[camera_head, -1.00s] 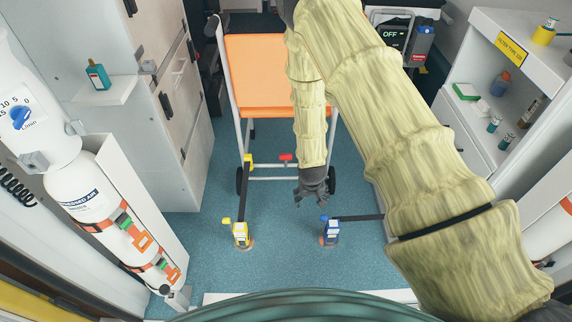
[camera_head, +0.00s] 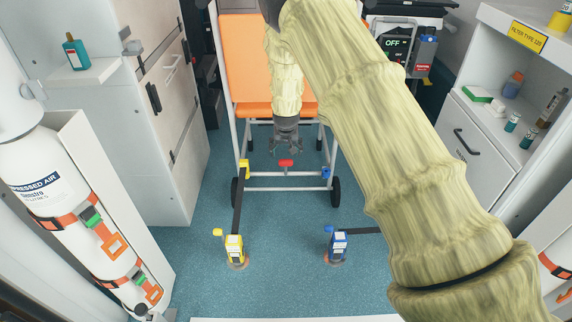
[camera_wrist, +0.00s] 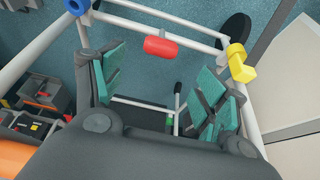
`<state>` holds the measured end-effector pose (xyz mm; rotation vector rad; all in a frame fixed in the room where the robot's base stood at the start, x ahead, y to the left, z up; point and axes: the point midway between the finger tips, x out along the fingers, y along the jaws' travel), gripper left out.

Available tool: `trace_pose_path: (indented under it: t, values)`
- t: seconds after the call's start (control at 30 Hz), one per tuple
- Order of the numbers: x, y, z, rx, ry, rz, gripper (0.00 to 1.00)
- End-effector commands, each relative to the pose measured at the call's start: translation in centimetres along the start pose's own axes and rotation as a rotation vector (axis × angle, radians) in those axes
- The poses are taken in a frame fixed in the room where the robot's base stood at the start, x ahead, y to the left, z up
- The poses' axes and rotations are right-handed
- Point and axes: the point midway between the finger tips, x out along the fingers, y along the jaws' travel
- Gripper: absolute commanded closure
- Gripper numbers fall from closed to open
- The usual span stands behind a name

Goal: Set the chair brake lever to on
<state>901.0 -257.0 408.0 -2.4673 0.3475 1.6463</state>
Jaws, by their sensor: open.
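The orange chair (camera_head: 244,62) with a white tube frame stands in the middle of the floor. A red lever (camera_head: 286,163), which looks like the brake lever, sits on its low front crossbar; it also shows in the wrist view (camera_wrist: 161,46). My gripper (camera_head: 287,151) is open and empty, just above the red lever in the head view. In the wrist view its finger pads (camera_wrist: 160,80) are spread left and right, with the lever beyond the tips, between them and apart from them. A display (camera_head: 396,45) behind the chair reads OFF.
A yellow floor buckle (camera_head: 235,246) and a blue one (camera_head: 337,243) stand in front of the chair; a strap runs from the yellow one to the frame. Cabinets (camera_head: 130,120) and cylinders (camera_head: 65,190) line the left, shelves (camera_head: 500,110) the right.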

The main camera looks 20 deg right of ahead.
Motion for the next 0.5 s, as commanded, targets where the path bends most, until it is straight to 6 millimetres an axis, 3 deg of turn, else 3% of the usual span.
trace_pose_path:
  t: [0.5]
  values:
    - [7.7, 0.1, 0.2, -0.001, -0.001, 0.001, 0.27]
